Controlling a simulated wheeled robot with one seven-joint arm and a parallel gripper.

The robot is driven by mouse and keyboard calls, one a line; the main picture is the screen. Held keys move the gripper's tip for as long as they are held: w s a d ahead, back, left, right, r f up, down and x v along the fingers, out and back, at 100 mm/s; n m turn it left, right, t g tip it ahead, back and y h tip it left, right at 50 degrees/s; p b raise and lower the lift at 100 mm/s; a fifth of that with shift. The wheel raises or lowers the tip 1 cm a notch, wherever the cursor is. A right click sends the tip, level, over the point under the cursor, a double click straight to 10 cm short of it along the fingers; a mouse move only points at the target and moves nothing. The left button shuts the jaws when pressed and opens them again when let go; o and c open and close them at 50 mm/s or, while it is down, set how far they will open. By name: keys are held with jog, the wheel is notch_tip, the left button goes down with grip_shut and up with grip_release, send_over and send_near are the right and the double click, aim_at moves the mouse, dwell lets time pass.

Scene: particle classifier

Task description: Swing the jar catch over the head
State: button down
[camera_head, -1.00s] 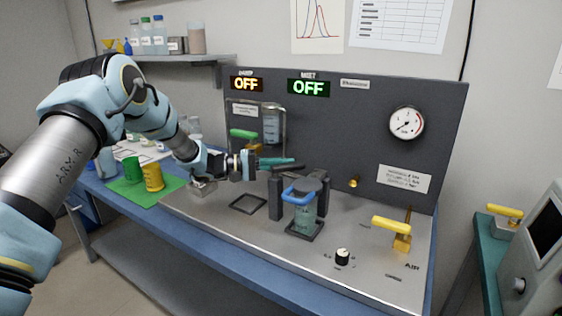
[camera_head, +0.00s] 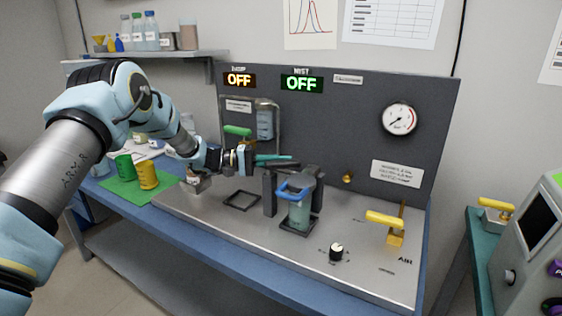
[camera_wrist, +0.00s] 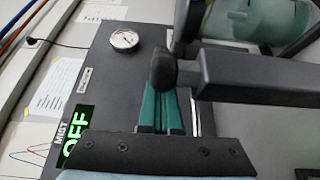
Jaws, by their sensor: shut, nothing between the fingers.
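The jar (camera_head: 299,214) is clear with greenish contents. It stands on a square base on the steel bench panel, below the dark round head (camera_head: 308,174). My gripper (camera_head: 290,157) has teal fingers, shut and empty, just behind and left of the head near a dark horizontal bar. In the wrist view the shut fingers (camera_wrist: 161,108) point at a dark bar with a rounded end (camera_wrist: 165,68). The jar shows there at upper right (camera_wrist: 265,22). Contact with the bar is unclear.
A dark post (camera_head: 269,193) stands left of the jar. A black knob (camera_head: 336,252) and a yellow-handled valve (camera_head: 385,219) are to the right. The dark back panel (camera_head: 340,130) carries a gauge (camera_head: 400,118). Green and yellow cups are at left.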

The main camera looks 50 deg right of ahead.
dwell(0.9)
jog(key=b+v, duration=0.3)
jog(key=v, duration=0.7)
jog(key=shift+w+a, duration=0.25)
jog(key=shift+a, duration=0.05)
